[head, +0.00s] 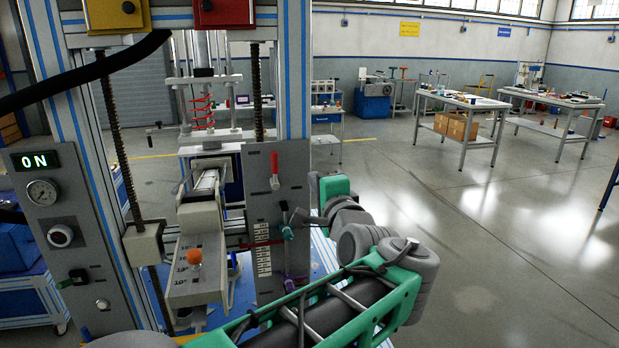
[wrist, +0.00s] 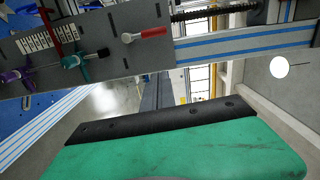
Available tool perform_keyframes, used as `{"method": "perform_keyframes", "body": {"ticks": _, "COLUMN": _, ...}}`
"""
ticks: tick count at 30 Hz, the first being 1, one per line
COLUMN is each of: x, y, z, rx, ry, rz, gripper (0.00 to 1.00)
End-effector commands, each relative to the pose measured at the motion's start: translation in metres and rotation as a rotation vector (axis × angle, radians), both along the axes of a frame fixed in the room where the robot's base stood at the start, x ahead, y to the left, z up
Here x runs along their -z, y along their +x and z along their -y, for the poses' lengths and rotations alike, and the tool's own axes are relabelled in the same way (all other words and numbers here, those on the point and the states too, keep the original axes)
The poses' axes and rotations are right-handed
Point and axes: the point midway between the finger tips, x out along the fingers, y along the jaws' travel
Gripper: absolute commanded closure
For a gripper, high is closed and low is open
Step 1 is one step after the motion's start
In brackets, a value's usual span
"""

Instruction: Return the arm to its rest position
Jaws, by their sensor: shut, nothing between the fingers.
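My arm, green and grey, reaches from the bottom of the head view up and right, then bends back at a grey joint. Its far end, with my gripper (head: 322,188), is beside the right edge of a grey upright panel (head: 276,180) on the test machine. In the wrist view my gripper (wrist: 165,122) shows as a broad green part with a black edge. It is shut and holds nothing. The panel crosses the top of that view, apart from the gripper. The fingertips are hard to make out in the head view.
The machine's blue-striped post (head: 295,70) and panel stand close to my arm. A red handle (head: 274,170) and several coloured levers stick out from the panel. A control box (head: 45,200) reads ON at left. Open floor (head: 480,250) lies to the right, with worktables (head: 465,103) further back.

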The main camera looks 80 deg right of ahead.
Motion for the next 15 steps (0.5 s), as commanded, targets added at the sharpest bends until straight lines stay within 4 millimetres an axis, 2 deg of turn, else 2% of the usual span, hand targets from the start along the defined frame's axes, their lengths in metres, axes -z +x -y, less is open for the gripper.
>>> {"method": "perform_keyframes", "body": {"ticks": 12, "x": 0.0, "y": 0.002, "z": 0.0, "rx": -0.004, "ry": 0.001, "rz": -0.001, "gripper": 1.0}}
{"method": "perform_keyframes", "body": {"ticks": 14, "x": 0.002, "y": 0.01, "z": 0.001, "rx": -0.017, "ry": 0.005, "rz": -0.013, "gripper": 1.0}}
{"method": "perform_keyframes", "body": {"ticks": 15, "x": 0.004, "y": 0.023, "z": 0.002, "rx": -0.037, "ry": 0.013, "rz": -0.032, "gripper": 1.0}}
